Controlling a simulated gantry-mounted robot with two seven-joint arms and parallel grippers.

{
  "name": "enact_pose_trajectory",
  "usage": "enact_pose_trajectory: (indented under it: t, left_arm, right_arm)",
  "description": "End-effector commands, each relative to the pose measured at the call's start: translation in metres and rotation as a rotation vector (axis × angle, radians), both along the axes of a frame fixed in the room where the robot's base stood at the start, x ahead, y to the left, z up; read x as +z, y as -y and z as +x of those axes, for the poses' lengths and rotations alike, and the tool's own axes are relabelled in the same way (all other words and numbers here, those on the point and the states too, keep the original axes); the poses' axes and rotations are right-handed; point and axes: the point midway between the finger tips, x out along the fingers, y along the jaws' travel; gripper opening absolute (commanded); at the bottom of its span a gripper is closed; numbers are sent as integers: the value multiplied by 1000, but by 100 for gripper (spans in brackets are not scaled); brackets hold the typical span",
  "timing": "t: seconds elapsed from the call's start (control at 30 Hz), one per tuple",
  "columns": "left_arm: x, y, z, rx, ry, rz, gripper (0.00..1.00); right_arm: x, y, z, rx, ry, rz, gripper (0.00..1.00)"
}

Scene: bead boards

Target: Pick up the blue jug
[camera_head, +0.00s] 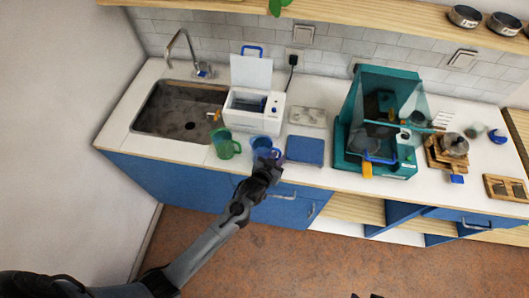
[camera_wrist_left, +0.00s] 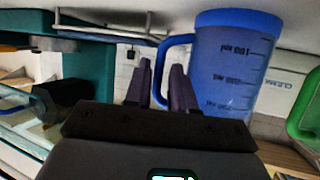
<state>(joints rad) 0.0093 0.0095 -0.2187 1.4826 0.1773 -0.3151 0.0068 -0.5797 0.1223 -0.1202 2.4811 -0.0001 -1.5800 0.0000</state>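The blue jug (camera_head: 262,146) stands near the counter's front edge. In the left wrist view the blue jug (camera_wrist_left: 236,65) is large, translucent and marked with a scale, with its handle (camera_wrist_left: 161,62) toward the fingers. My left gripper (camera_head: 272,162) is at the jug's front right side in the head view. In the left wrist view its two dark fingers (camera_wrist_left: 160,75) are apart, with the handle in line with the gap between them. I cannot tell whether they touch it. Only dark tips, likely my right gripper (camera_head: 366,296), show at the bottom edge.
A green jug (camera_head: 226,146) stands left of the blue jug. A blue board (camera_head: 305,150) lies close on its right, and a white box with an open lid (camera_head: 251,105) is behind. A sink (camera_head: 180,112) is at left and a teal machine (camera_head: 380,125) at right.

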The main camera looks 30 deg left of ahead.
Motion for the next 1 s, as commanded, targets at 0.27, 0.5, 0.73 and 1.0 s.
enact_pose_trajectory:
  t: [0.27,0.5,0.73,1.0]
  left_arm:
    - [-3,0,8,-1,1,0,24]
    - [-3,1,7,-1,0,0,3]
    - [-3,1,7,-1,0,0,0]
    - [-3,1,7,-1,0,0,0]
  right_arm:
    - [-1,1,0,2,0,-4,43]
    - [-1,0,0,1,-1,-1,43]
    - [-1,-1,0,-2,-2,4,43]
    - [-1,-1,0,-5,-2,7,43]
